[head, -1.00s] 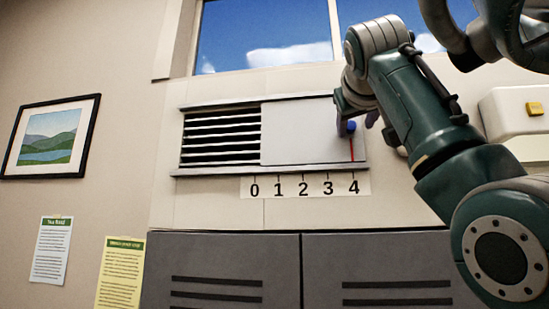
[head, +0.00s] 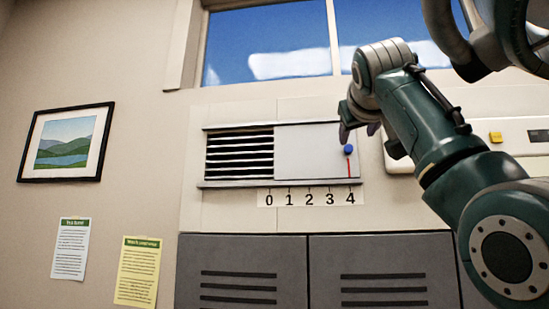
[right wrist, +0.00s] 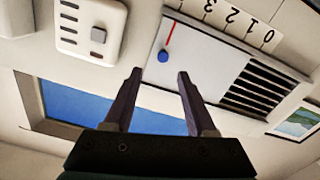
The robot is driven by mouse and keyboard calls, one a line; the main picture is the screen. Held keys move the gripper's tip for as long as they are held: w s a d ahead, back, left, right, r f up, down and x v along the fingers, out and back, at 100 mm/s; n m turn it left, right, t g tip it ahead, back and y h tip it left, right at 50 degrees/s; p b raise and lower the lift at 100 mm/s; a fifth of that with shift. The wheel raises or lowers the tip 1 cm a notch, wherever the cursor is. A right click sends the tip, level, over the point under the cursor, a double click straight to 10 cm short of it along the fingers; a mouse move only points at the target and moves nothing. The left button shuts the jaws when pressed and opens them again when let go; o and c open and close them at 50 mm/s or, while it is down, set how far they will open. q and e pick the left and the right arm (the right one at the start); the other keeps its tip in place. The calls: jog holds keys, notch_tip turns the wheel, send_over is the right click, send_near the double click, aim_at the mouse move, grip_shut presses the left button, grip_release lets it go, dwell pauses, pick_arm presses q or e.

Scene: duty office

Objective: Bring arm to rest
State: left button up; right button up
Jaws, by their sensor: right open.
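My right gripper (head: 358,131) is open and empty in front of the wall vent. In the right wrist view its two dark fingers (right wrist: 159,74) stand apart with nothing between the tips. The vent's pale sliding panel (head: 310,152) covers the right part of the vent, leaving the slats (head: 240,153) on the left bare. A blue knob (head: 348,150) sits near the panel's right end, just beyond the fingertips in the right wrist view (right wrist: 163,56) and apart from them. The red pointer line (head: 349,168) stands at 4 on the number strip (head: 310,198). My left gripper is not in view.
A white wall box (right wrist: 88,27) is fixed right of the vent in the head view. Grey cabinets (head: 243,252) stand below, a window (head: 270,45) is above. A framed picture (head: 67,143) and two notices (head: 138,270) hang on the left wall.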

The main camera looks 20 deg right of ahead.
jog(key=shift+s, duration=0.1)
dwell(0.4)
jog(key=s+a+f+n+g+y, duration=0.1)
jog(key=a+f+y, duration=0.1)
jog(key=f, duration=0.9)
jog(key=a+f+n+g+y, duration=0.1)
jog(key=a+f+n, duration=0.15)
jog(key=f, duration=0.85)
jog(key=s+a+f+g+y, duration=0.25)
jog(key=s+f, duration=0.25)
jog(key=f, duration=0.3)
jog(key=s+a+f+g+y, duration=0.1)
jog(key=s+a+f, duration=0.3)
jog(key=f, duration=0.5)
jog(key=s+a+f+g+y, duration=0.1)
jog(key=s+f, duration=0.3)
jog(key=s, duration=0.4)
jog(key=s+a+f+n+g+y, duration=0.1)
jog(key=s+a+f+g, duration=0.1)
jog(key=s, duration=0.7)
jog(key=s+a+f+g+y, duration=0.1)
jog(key=s+a+f+g, duration=0.1)
jog(key=s+f, duration=0.4)
jog(key=shift+s+a+n+g, duration=0.35)
jog(key=shift+s+g, duration=0.3)
jog(key=shift+s, duration=0.5)
